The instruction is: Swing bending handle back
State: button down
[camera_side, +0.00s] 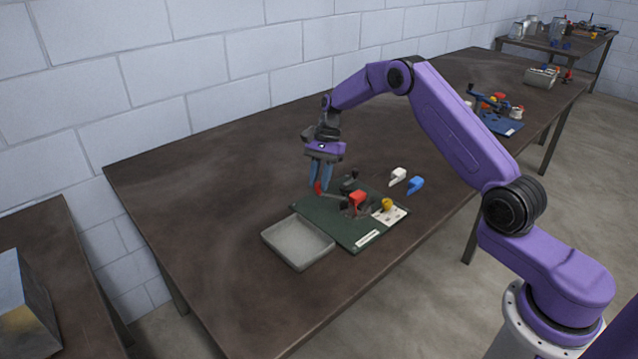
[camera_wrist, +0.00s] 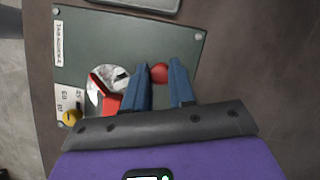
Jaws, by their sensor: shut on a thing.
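The bending handle (camera_side: 318,187) ends in a red grip, seen low between the blue fingers of my gripper (camera_side: 321,186) at the back left edge of the green board. In the wrist view, the red knob of the handle (camera_wrist: 159,73) sits between the two fingertips (camera_wrist: 162,70). My gripper is shut on this knob. The bending tool on the board has a dark body and a red part (camera_side: 358,199), which also shows as a red angled piece (camera_wrist: 107,98) over a pale disc in the wrist view. My fingers hide part of the handle's arm.
The green board (camera_side: 345,233) lies on the brown table, with a yellow knob (camera_side: 387,204) at its right. A grey tray (camera_side: 298,242) stands left of it. White (camera_side: 398,175) and blue (camera_side: 416,184) pieces lie behind right. The table's left side is clear.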

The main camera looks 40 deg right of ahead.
jog(key=shift+w+d+m, duration=0.3)
jog(key=shift+d+m, duration=0.2)
jog(key=shift+m, duration=0.2)
jog(key=shift+d+t, duration=0.1)
jog(key=shift+t, duration=0.2)
jog(key=c, duration=1)
grip_release()
jog(key=shift+o, duration=0.2)
jog(key=v, duration=1.7)
jog(key=shift+d+r, duration=0.15)
jog(key=shift+r, duration=0.05)
jog(key=shift+w, duration=0.1)
